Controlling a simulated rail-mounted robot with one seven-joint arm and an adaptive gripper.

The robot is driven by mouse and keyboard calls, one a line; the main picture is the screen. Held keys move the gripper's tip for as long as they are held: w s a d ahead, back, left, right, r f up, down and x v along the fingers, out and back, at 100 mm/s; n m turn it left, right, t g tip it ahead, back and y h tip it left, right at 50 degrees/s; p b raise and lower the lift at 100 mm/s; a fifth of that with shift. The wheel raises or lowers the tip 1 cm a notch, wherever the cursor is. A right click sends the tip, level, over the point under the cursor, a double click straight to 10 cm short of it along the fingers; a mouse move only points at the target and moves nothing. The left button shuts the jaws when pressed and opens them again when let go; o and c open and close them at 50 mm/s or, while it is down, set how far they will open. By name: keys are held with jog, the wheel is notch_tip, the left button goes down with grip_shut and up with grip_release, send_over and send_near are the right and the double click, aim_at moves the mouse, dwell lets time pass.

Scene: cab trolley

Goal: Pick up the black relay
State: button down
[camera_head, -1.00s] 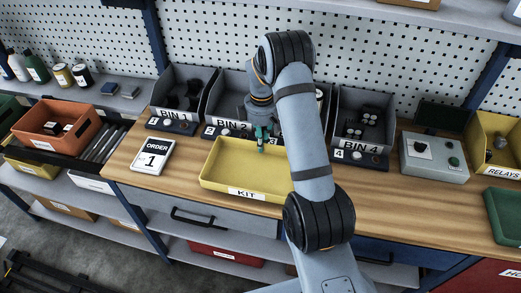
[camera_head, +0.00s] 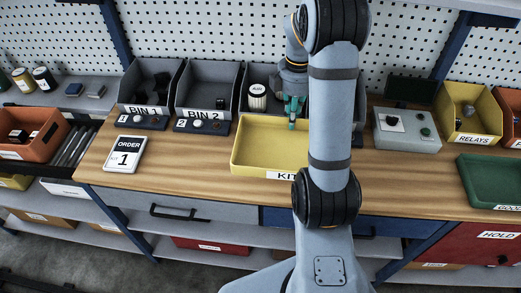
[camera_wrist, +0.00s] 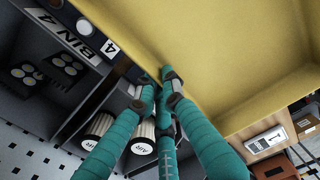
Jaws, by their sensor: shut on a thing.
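My gripper (camera_head: 292,115) has its teal fingers pointing down at the back wall of the yellow KIT tray (camera_head: 262,167). In the wrist view the dark fingertips (camera_wrist: 165,88) are close together at the edge of the tray (camera_wrist: 215,40), and appear shut on its wall. The tray looks empty where it shows; my arm covers its right part. The yellow RELAYS bin (camera_head: 466,138) stands at the right. A small dark item (camera_head: 468,110) shows in it, too small to identify for certain as the black relay.
White-topped AIR cylinders (camera_wrist: 143,147) are close beside the fingers. A grey control box (camera_head: 407,130) and green tray (camera_head: 492,181) are at the right. Bare wood lies between the order card (camera_head: 125,153) and KIT tray.

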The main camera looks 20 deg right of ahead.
aim_at(257, 126)
jog(key=w+a+f+p, duration=0.1)
jog(key=w+a+f, duration=0.1)
jog(key=w+a+f+p, duration=0.1)
jog(key=w+a+f, duration=0.1)
jog(key=a, duration=0.1)
jog(key=w+a+f+p, duration=0.1)
jog(key=w+a+f, duration=0.1)
jog(key=w+a, duration=0.1)
jog(key=shift+a+f, duration=0.2)
jog(key=shift+f, duration=0.15)
jog(key=shift+a+f, duration=0.15)
jog(key=shift+f, duration=0.05)
jog(key=shift+w+f+p, duration=0.1)
jog(key=shift+f+p, duration=0.6)
jog(key=shift+f, duration=1.3)
jog(key=shift+f, duration=0.1)
jog(key=c, duration=2.3)
grip_release()
jog(key=shift+o, duration=0.7)
